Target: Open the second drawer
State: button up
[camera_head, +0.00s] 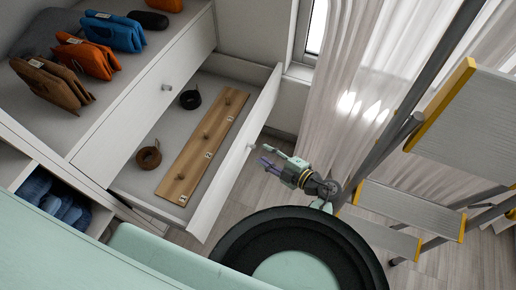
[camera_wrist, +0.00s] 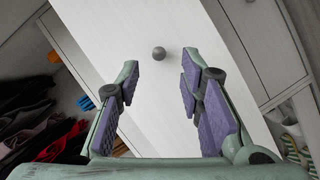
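In the head view a pale drawer (camera_head: 232,172) is pulled well out of the cabinet, below a closed drawer (camera_head: 150,98) with its own grey knob (camera_head: 167,87). The open drawer's knob (camera_head: 251,146) is on its outer front. My gripper (camera_head: 266,156) is outside that front, close to the knob. In the wrist view my gripper (camera_wrist: 160,72) is open and empty. A round grey knob (camera_wrist: 158,53) on a white front (camera_wrist: 150,100) lies beyond and between the fingertips, apart from both fingers.
The open drawer holds a wooden peg board (camera_head: 205,143) and two dark coils (camera_head: 149,157). Folded clothes (camera_head: 84,56) lie on the cabinet top. A stepladder (camera_head: 412,200) and curtain (camera_head: 340,90) stand to the right. Bare floor (camera_head: 225,240) shows beside the drawer.

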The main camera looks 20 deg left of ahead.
jog(key=shift+x, duration=2.2)
grip_shut()
